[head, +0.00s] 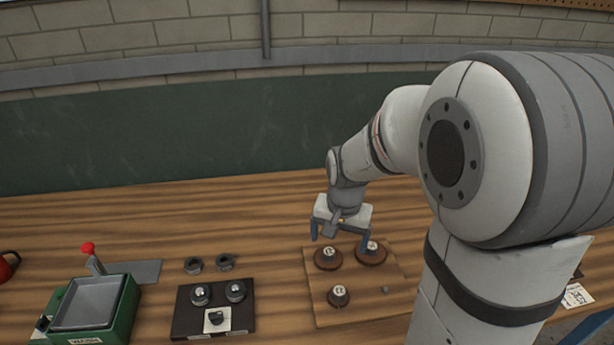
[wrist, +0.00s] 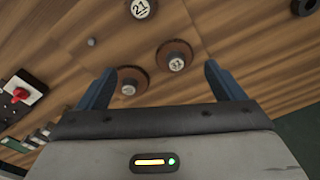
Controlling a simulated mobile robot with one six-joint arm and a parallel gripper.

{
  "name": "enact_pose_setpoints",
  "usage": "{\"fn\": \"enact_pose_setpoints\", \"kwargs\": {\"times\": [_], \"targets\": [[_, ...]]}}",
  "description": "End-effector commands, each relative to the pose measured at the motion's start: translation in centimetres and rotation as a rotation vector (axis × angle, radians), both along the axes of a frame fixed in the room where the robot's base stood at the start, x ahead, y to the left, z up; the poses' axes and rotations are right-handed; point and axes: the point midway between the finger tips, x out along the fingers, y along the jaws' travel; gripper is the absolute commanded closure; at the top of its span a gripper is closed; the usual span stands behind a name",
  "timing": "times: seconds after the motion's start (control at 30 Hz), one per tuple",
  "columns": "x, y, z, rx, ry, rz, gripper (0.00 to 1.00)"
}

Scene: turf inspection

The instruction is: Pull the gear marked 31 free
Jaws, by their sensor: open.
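The gear whose small white label seems to read 31 (wrist: 175,58) is a reddish-brown disc with a dark hub, seated on a wooden board (head: 381,308). In the head view it appears to be the back left gear (head: 328,259). A similar gear (head: 371,255) sits at its right; its label is hard to read, and it also shows in the wrist view (wrist: 130,85). A smaller gear, apparently marked 27 (wrist: 140,8), sits nearer the front in the head view (head: 338,297). My gripper (head: 339,240) is open and empty above the two back gears, fingers (wrist: 159,72) apart, touching neither visibly.
A bare short peg (head: 385,289) stands on the board. The back of the bench is clear.

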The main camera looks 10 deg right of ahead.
Motion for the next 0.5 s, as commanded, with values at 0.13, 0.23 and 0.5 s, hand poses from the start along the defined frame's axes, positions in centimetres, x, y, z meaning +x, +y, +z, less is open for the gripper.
{"fn": "enact_pose_setpoints", "kwargs": {"times": [0.13,0.23,0.5], "targets": [[3.8,0.0,-1.7,0.01,0.051,-0.143,0.1],[5.5,0.1,-3.4,0.014,0.073,-0.222,0.1],[7.3,0.1,-6.1,0.017,0.095,-0.32,0.1]]}}
